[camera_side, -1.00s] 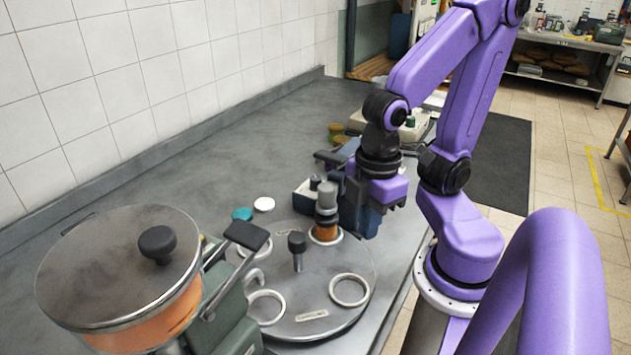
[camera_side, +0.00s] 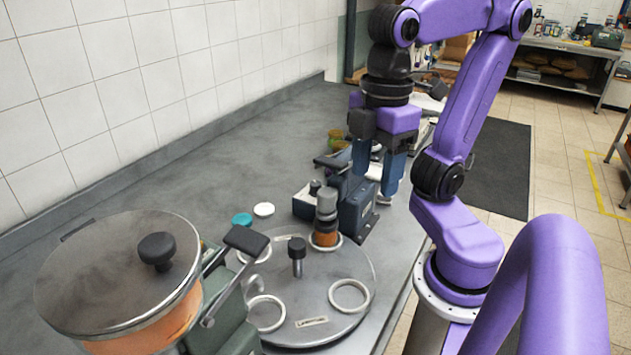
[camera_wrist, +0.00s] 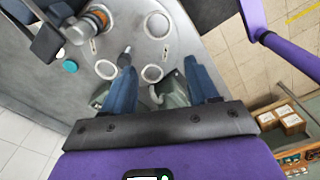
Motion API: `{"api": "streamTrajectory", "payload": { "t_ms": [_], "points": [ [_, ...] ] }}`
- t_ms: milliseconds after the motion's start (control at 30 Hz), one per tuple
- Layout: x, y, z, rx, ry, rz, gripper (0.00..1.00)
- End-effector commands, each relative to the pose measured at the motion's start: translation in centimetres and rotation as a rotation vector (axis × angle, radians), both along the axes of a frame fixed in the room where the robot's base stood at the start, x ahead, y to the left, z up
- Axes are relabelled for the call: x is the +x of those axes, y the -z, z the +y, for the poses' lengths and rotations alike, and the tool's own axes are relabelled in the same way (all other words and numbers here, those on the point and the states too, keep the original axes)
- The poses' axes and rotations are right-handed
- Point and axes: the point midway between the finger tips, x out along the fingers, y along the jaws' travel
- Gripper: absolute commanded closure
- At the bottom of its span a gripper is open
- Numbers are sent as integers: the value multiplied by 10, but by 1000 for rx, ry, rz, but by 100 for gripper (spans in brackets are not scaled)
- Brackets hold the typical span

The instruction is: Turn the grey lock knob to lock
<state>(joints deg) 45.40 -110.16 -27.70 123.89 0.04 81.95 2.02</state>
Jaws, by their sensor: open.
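A round grey turntable (camera_side: 340,318) carries an upright post with a dark grey knob (camera_side: 297,246) at its middle. The post also shows in the wrist view (camera_wrist: 125,60). A smaller dark knob (camera_side: 315,187) sits by the blue-grey machine (camera_side: 356,212) behind the turntable. I cannot tell for sure which one is the lock knob. An orange jar with a grey top (camera_side: 326,220) stands in a ring on the turntable, close to the machine. My gripper (camera_side: 376,186) is open and empty, raised above and right of the machine, fingers pointing down. It touches neither knob.
A large lidded pot (camera_side: 120,265) and a green device with a dark lever (camera_side: 244,240) stand at the front left. A teal lid (camera_side: 242,219) and a white lid (camera_side: 264,209) lie on the bench. Bench space by the wall is clear.

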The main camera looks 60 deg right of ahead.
Motion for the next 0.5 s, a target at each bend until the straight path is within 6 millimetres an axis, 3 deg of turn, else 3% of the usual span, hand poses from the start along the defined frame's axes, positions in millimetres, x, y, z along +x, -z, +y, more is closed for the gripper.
{"api": "streamTrajectory", "payload": {
  "t_ms": [267,500],
  "points": [
    [45,-1,0,-5,346,7,41],
    [98,-4,-12,-6,753,14,41]
  ]
}}
